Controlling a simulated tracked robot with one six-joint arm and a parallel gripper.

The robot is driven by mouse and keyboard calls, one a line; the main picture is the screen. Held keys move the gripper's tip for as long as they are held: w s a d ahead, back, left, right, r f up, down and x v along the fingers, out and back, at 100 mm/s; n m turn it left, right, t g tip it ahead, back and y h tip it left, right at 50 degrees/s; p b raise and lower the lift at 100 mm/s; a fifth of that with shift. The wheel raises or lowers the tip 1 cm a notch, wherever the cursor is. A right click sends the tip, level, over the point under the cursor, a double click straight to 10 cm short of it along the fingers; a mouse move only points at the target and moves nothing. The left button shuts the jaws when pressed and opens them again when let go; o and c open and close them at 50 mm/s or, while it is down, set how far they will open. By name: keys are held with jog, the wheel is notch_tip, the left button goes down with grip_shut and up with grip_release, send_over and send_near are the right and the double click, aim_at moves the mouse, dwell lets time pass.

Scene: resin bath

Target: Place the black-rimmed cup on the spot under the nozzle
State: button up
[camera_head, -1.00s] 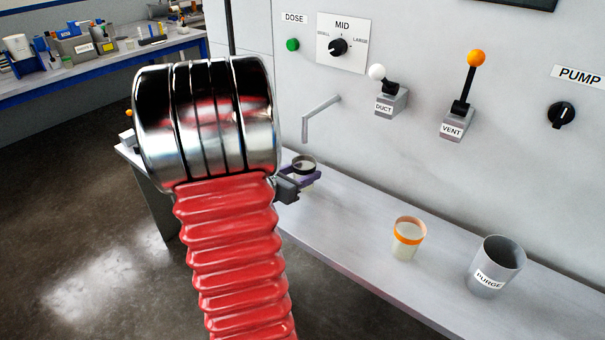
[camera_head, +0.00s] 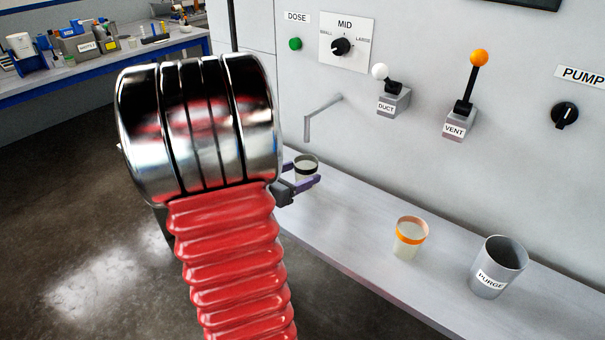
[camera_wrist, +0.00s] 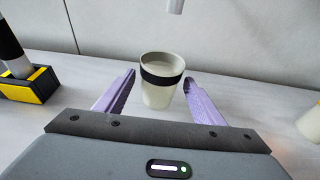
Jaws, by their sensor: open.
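The black-rimmed cup (camera_wrist: 161,82) stands upright on the bench, a pale cup with a black band, between the tips of my open purple fingers in the wrist view. Gaps show on both sides of it. My gripper (camera_wrist: 160,98) is around it without visible contact. In the head view the cup (camera_head: 306,167) and my gripper (camera_head: 303,181) show beside my arm, which hides part of the bench. The nozzle (camera_head: 321,116) is a thin bent pipe on the wall above the cup; its tip (camera_wrist: 175,6) shows at the top of the wrist view. I cannot make out the spot.
An orange-rimmed cup (camera_head: 410,237) and the grey PURGE container (camera_head: 496,267) stand to the right on the bench (camera_head: 350,240). A black-and-yellow holder (camera_wrist: 28,85) stands at left in the wrist view. DUCT (camera_head: 389,92) and VENT (camera_head: 466,97) levers stick out of the wall.

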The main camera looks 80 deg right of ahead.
jog(key=v, duration=0.9)
dwell(0.7)
jog(key=shift+a, duration=0.15)
jog(key=w+a+r+m+t+y, duration=0.1)
jog(key=w+a+m+t+y, duration=0.2)
jog(key=a, duration=1.1)
jog(key=w+a+r+m+t+y, duration=0.2)
jog(key=w+a+m+t+y, duration=0.2)
jog(key=a, duration=1.1)
jog(key=w+a+r+m+t+y, duration=0.1)
jog(key=w+a+m+t+y, duration=0.3)
jog(key=a, duration=1.1)
jog(key=shift+w+a+r+m+y, duration=0.15)
jog(key=shift+w+r+m+y, duration=0.2)
jog(key=shift+w+m+y, duration=0.7)
jog(key=shift+s, duration=0.15)
jog(key=shift+c, duration=0.3)
